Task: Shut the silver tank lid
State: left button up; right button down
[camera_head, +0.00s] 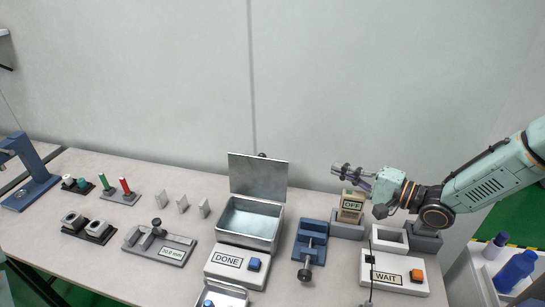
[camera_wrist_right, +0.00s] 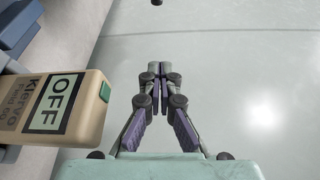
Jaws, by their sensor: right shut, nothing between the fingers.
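The silver tank (camera_head: 277,232) stands near the middle of the table with its inside showing. Its silver lid (camera_head: 258,177) stands up, leaning back slightly, along the tank's back edge, so the tank is open. My right gripper (camera_head: 342,171) is to the right of the lid, apart from it, above the tester marked OFF, and points left. In the right wrist view my right gripper (camera_wrist_right: 153,70) has its fingers together with nothing between them. The tank and lid are not seen in that view. My left gripper is not in view.
The tan OFF tester (camera_head: 351,207) stands in a grey holder below my right gripper; it also shows in the right wrist view (camera_wrist_right: 88,108). A blue vise (camera_head: 311,242) is right of the tank. The DONE box (camera_head: 236,265) is in front. Small grey plates (camera_head: 183,204) stand left.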

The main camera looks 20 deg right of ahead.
aim_at(260, 173)
jog(key=s+a+b+x, duration=0.1)
jog(key=b+x, duration=0.1)
jog(key=x, duration=0.6)
jog(key=s+a+b+x, duration=0.1)
jog(key=a+b+x, duration=0.1)
jog(key=x, duration=0.7)
jog(key=shift+w+b, duration=0.15)
jog(key=shift+b, duration=0.3)
jog(key=shift+a+r, duration=0.1)
jog(key=shift+r, duration=0.05)
jog(key=shift+a+r, duration=0.1)
jog(key=shift+a, duration=0.1)
